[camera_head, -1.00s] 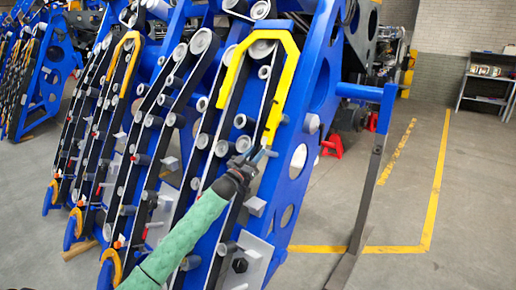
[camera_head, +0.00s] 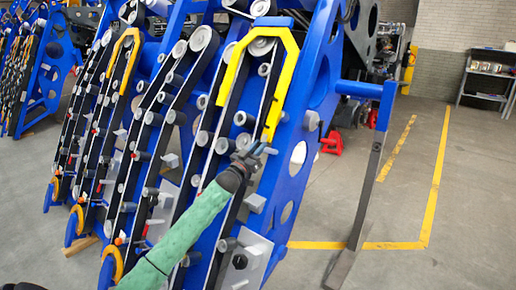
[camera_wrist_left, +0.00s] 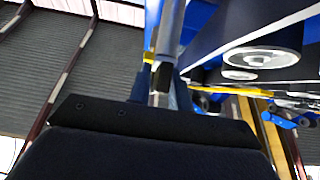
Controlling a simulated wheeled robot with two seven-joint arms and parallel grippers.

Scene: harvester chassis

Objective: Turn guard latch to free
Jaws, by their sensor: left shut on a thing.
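The yellow guard (camera_head: 287,75) arches over the upper end of the nearest belt run, on the blue chassis side frame (camera_head: 318,62). My left gripper (camera_head: 255,149) is just below the lower right end of this guard, its fingers pointing up and right. It is shut on a small part there, apparently the guard latch, which the fingers mostly hide in the head view. In the left wrist view a dark and grey rod-like piece (camera_wrist_left: 168,62) stands beyond the gripper body, with yellow guard edge near it. The latch's exact angle cannot be told. My right gripper is not in view.
Belts and grey rollers (camera_head: 202,39) crowd the space left of my gripper. A blue bracket with a dark upright bar (camera_head: 367,185) stands to the right. Open floor with yellow lines (camera_head: 436,190) lies beyond, and a grey shelf (camera_head: 487,85) stands at the back.

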